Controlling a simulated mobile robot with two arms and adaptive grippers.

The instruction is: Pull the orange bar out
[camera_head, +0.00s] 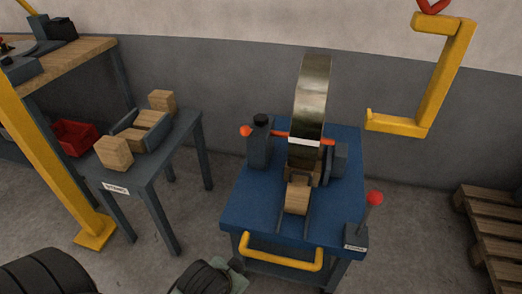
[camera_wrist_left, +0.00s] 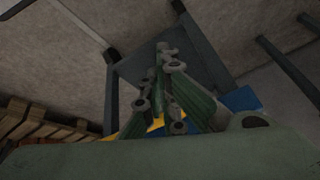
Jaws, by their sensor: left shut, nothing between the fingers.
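My left gripper (camera_wrist_left: 166,50) is shut and empty in the left wrist view. In the head view, part of my left arm shows at the bottom edge, in front of the cart and well below the bar. The bar cannot be made out in the wrist view. My right gripper is not in view.
The blue cart (camera_head: 245,205) has a yellow handle (camera_head: 282,258) and a red-knobbed lever (camera_head: 374,200) at its front right. A wooden block (camera_head: 297,198) sits before the coil. A grey side table (camera_head: 180,135) stands left, a yellow hook (camera_head: 435,90) hangs right, pallets (camera_head: 490,235) lie far right.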

